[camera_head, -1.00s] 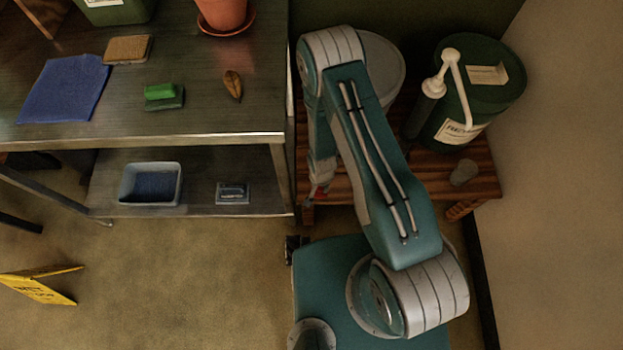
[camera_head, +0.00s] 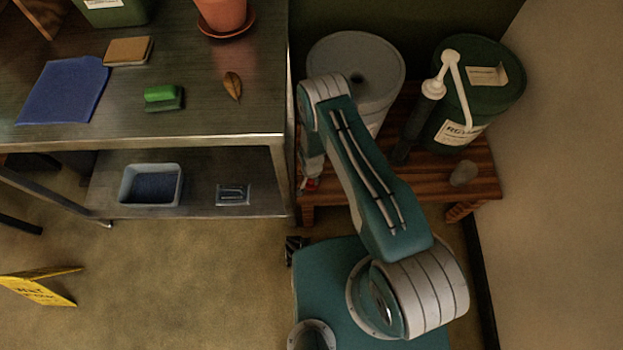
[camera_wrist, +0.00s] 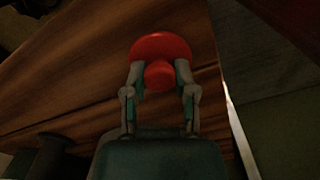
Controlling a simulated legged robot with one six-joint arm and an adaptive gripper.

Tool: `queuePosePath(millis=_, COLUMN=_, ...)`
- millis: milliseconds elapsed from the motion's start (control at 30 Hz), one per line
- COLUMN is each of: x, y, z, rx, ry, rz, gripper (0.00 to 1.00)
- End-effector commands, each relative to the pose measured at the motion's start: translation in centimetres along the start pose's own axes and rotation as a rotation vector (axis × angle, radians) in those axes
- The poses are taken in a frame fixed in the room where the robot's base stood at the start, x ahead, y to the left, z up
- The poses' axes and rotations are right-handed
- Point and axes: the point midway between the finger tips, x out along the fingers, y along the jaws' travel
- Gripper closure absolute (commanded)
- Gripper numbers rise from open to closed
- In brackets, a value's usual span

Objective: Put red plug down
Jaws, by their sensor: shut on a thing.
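The red plug (camera_wrist: 160,48) shows in the wrist view, with a round flange and a smaller knob. My gripper (camera_wrist: 160,74) is shut on the plug's knob, one finger on each side. The wooden bench top (camera_wrist: 60,70) lies behind the plug in that view; I cannot tell whether the plug touches it. In the head view a small bit of red (camera_head: 312,184) shows at the bench's left end, below my arm. Most of my gripper is hidden there.
A grey bucket (camera_head: 340,55) with a hole in its lid and a green bucket (camera_head: 500,95) with a white pump (camera_head: 450,62) stand on the bench (camera_head: 400,185). A small grey object (camera_head: 463,174) lies at its right. A metal table (camera_head: 215,60) stands close on the left.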

Motion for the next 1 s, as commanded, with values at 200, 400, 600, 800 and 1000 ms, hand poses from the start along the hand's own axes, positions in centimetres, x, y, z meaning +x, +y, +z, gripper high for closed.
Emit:
queuePosePath(millis=200, x=0.1, y=0.0, z=0.0, rx=0.000, ry=0.000, rz=0.000, gripper=0.94)
queuePosePath(millis=400, x=0.1, y=0.0, z=0.0, rx=0.001, ry=0.001, rz=-0.001, gripper=0.30)
queuePosePath(millis=600, x=0.0, y=0.0, z=0.0, rx=0.001, ry=0.001, rz=-0.001, gripper=0.30)
queuePosePath(millis=800, x=-0.9, y=-0.1, z=-0.1, rx=0.001, ry=0.003, rz=-0.002, gripper=0.30)
queuePosePath(millis=1000, x=-4.2, y=-0.1, z=-0.1, rx=0.001, ry=0.002, rz=-0.003, gripper=0.30)
